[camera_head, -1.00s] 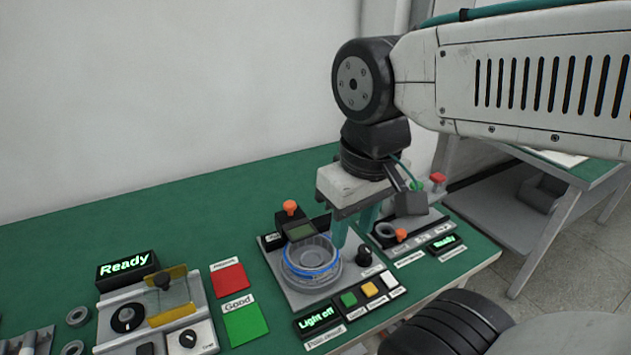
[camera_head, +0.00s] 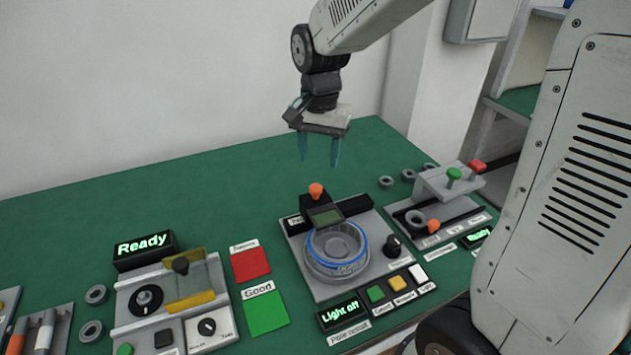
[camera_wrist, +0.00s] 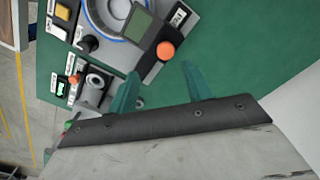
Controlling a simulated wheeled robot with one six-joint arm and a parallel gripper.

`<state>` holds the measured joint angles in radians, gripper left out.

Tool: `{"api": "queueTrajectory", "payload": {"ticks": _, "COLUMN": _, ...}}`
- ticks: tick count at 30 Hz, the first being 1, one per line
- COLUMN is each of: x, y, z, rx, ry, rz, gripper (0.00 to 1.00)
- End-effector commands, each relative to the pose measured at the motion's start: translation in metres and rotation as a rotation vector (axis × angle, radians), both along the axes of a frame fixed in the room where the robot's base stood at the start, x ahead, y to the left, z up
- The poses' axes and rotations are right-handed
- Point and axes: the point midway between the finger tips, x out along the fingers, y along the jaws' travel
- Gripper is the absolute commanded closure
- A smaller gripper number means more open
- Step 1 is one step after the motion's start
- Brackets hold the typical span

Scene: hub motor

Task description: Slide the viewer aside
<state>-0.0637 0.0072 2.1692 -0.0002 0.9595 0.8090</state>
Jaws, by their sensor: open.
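The viewer (camera_head: 325,215) is a dark block with a small greenish screen and an orange knob (camera_head: 316,190) on top. It sits at the back edge of a round grey fixture with a blue ring (camera_head: 337,250), partly over it. In the wrist view the viewer's screen (camera_wrist: 137,24) and orange knob (camera_wrist: 165,51) show above the fingers. My gripper (camera_head: 320,160) is open and empty, fingers pointing down, above and behind the orange knob and apart from it. In the wrist view my gripper's teal fingers (camera_wrist: 157,85) are spread with nothing between them.
A "Light off" display (camera_head: 341,312) and several buttons stand in front of the fixture. Red (camera_head: 250,264) and green (camera_head: 266,313) pads and a "Ready" station (camera_head: 145,246) are left. The table behind is clear.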

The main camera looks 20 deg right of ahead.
Motion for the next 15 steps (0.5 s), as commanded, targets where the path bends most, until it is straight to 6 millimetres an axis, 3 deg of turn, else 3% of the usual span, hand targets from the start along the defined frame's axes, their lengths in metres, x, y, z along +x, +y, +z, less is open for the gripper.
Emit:
{"api": "queueTrajectory", "payload": {"ticks": 4, "x": 0.011, "y": 0.003, "z": -0.013, "rx": 0.000, "ry": 0.007, "rz": -0.038, "gripper": 0.50}}
{"api": "queueTrajectory", "payload": {"ticks": 15, "x": 0.011, "y": 0.003, "z": -0.066, "rx": -0.001, "ry": 0.009, "rz": -0.041, "gripper": 0.50}}
